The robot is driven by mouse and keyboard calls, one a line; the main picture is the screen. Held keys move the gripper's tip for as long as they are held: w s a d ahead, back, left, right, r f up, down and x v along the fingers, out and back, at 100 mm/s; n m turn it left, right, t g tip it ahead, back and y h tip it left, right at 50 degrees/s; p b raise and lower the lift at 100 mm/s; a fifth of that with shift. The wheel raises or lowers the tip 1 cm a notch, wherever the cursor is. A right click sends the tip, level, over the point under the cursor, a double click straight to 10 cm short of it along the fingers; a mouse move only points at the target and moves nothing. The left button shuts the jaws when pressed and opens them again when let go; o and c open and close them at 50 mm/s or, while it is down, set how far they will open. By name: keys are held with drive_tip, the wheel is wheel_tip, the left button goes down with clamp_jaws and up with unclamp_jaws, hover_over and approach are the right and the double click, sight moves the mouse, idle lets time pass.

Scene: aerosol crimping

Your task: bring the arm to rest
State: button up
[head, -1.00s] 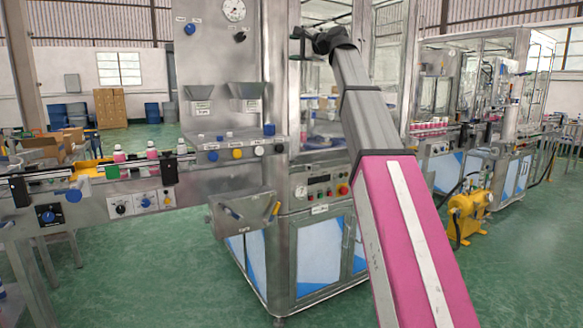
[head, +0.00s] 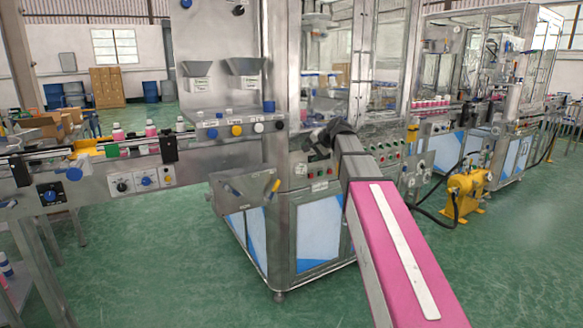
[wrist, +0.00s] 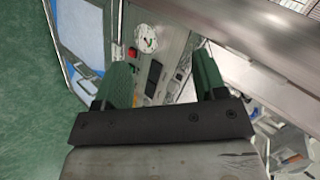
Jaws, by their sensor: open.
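My gripper (wrist: 163,78) shows in the wrist view with its two green fingers well apart and nothing between them. Past the fingers is the machine's grey control panel (wrist: 155,80), seen tilted, with a round gauge and a red button. In the head view my arm reaches up from the lower right, and my gripper (head: 322,138) is a dark shape at its far end, in front of the machine's front panel. The fingers are too small to make out there. I cannot tell the exact gap between gripper and panel.
A conveyor (head: 95,165) with pink and white bottles is at the left. A steel chute tray (head: 243,186) sticks out left of my gripper. A yellow pump (head: 466,192) stands on the floor at the right. The green floor (head: 510,260) is clear at the lower right.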

drive_tip(key=s+d+f+n+g+h, duration=0.2)
drive_tip(key=s+d+f, duration=0.1)
drive_tip(key=s+f, duration=0.7)
drive_tip(key=s+d+f+n+g+h, duration=0.2)
drive_tip(key=s+f, duration=0.7)
drive_tip(key=f, duration=0.8)
drive_tip(key=s+d+f+n+g+h, duration=0.2)
drive_tip(key=s+d+f, duration=0.4)
drive_tip(key=s+f, duration=0.4)
wheel_tip(320, 180, down, 4)
drive_tip(key=shift+s+d+r+g+h, duration=0.15)
drive_tip(key=shift+s+g+h, duration=0.25)
drive_tip(key=shift+g, duration=0.4)
